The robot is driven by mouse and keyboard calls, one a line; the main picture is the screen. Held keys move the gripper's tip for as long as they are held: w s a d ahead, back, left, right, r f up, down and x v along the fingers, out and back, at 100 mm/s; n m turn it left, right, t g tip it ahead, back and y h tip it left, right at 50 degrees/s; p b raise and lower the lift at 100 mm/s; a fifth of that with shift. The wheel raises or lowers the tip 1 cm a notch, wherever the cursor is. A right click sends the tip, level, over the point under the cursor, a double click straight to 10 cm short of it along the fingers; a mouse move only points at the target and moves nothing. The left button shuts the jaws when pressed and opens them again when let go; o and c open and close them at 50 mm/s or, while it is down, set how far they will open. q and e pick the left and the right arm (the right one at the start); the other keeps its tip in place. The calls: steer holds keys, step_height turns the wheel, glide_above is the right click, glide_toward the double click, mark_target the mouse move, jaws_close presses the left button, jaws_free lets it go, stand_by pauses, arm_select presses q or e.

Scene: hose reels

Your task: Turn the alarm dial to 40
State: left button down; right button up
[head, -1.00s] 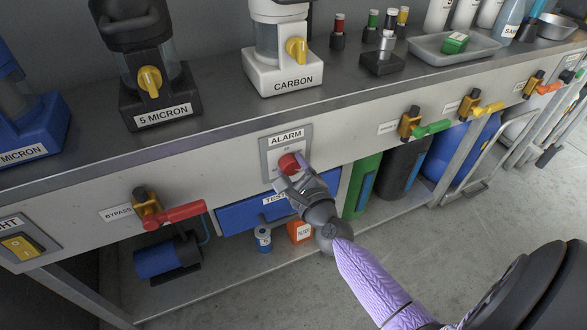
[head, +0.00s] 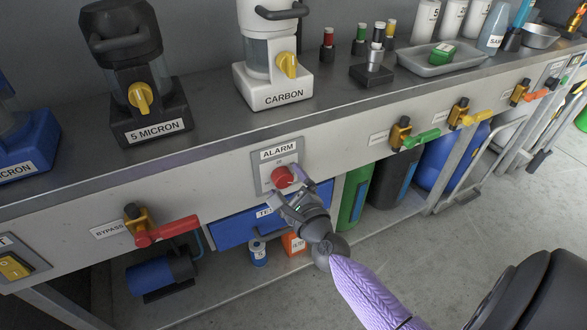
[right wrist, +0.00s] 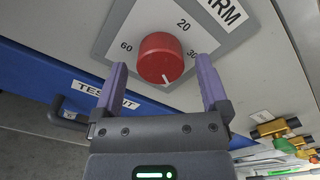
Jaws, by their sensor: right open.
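The alarm dial, a round red knob (head: 283,177), sits on a grey plate (head: 266,158) labelled ALARM on the bench front. In the right wrist view the red knob (right wrist: 160,58) has a white pointer mark at its lower edge. The numbers 60, 20 and 30 show around it; those below the knob are hidden. My right gripper (head: 290,192) is open in front of the dial. In the right wrist view its two purple fingers (right wrist: 160,66) stand left and right of the knob, with gaps on both sides. My left gripper is not in view.
A blue TEST KIT drawer (head: 235,226) lies below the dial. A red bypass lever (head: 166,231) is to the left; green (head: 421,138) and yellow (head: 478,117) levers are to the right. The CARBON filter (head: 272,88) stands on the bench above.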

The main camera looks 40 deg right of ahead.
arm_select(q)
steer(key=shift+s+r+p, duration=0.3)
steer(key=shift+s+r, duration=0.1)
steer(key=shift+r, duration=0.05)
arm_select(e)
steer(key=v, duration=0.9)
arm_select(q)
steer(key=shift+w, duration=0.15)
